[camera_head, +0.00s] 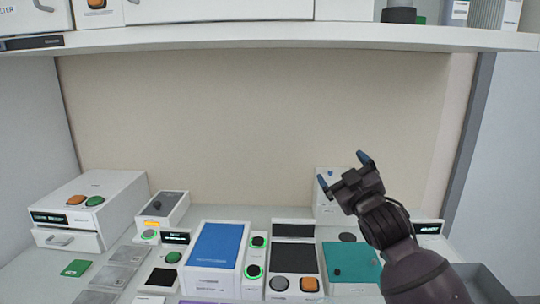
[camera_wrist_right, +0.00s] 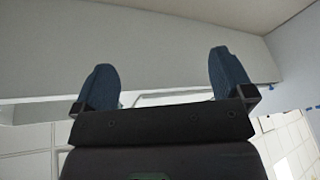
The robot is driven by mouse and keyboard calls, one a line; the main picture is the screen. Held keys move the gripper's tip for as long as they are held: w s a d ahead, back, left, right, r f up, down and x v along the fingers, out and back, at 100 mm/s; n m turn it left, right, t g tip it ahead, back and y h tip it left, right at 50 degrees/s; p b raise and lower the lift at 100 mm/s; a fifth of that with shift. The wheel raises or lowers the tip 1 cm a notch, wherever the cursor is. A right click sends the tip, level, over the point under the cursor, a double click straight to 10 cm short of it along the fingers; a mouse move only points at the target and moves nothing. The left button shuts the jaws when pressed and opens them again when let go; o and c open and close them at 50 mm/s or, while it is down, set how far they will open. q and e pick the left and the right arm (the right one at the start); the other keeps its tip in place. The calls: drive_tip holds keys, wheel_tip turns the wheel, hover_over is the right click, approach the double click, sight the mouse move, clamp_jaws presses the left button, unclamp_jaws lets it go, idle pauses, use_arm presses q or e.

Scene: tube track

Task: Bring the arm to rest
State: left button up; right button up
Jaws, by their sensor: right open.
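My right arm comes in from the lower right in the head view. Its gripper (camera_head: 343,172) is raised above the right part of the bench, with its blue-tipped fingers apart and nothing between them. In the right wrist view the two blue fingertips (camera_wrist_right: 165,82) stand wide apart and empty, with a pale wall and a shelf or panel edge behind them. My left gripper does not show in either view.
A bench carries a white box with a drawer (camera_head: 95,205), a blue-topped box (camera_head: 215,245), a teal-topped box (camera_head: 350,262) and several small devices. A shelf (camera_head: 280,38) runs above. A grey bin (camera_head: 488,283) is at lower right. The air left of the gripper is clear.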

drive_tip(key=s+d+f+m+g+h, duration=0.1)
drive_tip(key=s+d+f+m+g, duration=0.15)
drive_tip(key=s+f, duration=0.7)
drive_tip(key=s+d+f+m+g+h, duration=0.15)
drive_tip(key=s+d+f, duration=0.3)
drive_tip(key=f, duration=0.95)
drive_tip(key=s+d+f+m+g+h, duration=0.25)
drive_tip(key=s+f, duration=0.55)
drive_tip(key=f, duration=0.4)
drive_tip(key=s+d+f+m+g, duration=0.1)
drive_tip(key=s+f+m+g, duration=0.1)
drive_tip(key=s+f, duration=0.6)
drive_tip(key=s, duration=0.4)
drive_tip(key=shift+s+d, duration=0.35)
drive_tip(key=shift+s, duration=0.05)
